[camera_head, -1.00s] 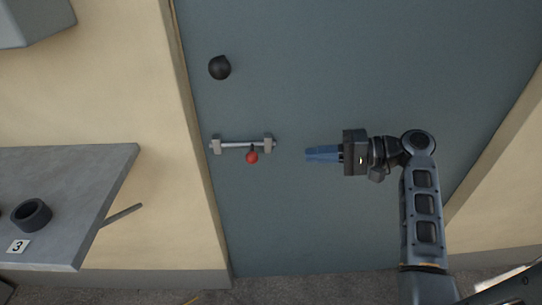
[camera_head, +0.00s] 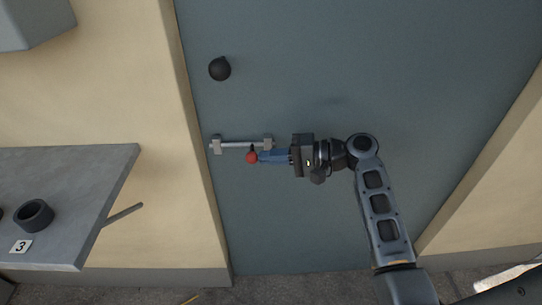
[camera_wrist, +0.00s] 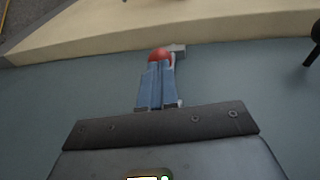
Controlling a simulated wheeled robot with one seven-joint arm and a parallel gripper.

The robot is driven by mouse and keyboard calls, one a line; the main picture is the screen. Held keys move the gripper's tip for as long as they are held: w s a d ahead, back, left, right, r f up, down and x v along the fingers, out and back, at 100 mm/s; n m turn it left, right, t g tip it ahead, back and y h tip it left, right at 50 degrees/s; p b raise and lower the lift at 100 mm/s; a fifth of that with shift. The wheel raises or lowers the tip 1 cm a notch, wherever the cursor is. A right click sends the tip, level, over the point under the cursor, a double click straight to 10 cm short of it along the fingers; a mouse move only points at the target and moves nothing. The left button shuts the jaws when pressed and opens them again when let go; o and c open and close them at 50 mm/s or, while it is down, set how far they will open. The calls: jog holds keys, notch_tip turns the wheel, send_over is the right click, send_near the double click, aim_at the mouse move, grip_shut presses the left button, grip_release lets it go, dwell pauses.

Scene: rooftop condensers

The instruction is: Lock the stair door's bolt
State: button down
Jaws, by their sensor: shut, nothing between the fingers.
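The stair door (camera_head: 320,220) is a flat blue-grey panel and appears closed. Its bolt (camera_head: 240,144) is a silver bar lying level between two grey brackets near the door's left edge. A red knob (camera_head: 252,158) hangs from the bar just left of the right bracket. My gripper (camera_head: 262,157) is shut, its blue fingers pointing left with their tips at the right side of the knob. In the wrist view the red knob (camera_wrist: 160,54) sits right at the fingertips; I cannot tell whether they press on it. The fingers hide part of the bolt there.
A black round doorknob (camera_head: 220,68) sits above the bolt. A grey shelf (camera_head: 90,180) stands out at the left with a black ring (camera_head: 35,214) and a "3" label (camera_head: 21,246).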

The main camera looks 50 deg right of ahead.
aim_at(253, 157)
jog(key=shift+w+a, duration=0.75)
jog(key=shift+w, duration=0.2)
jog(key=shift+w+a, duration=0.7)
jog(key=shift+w, duration=0.2)
jog(key=shift+a, duration=0.1)
jog(key=shift+p, duration=0.3)
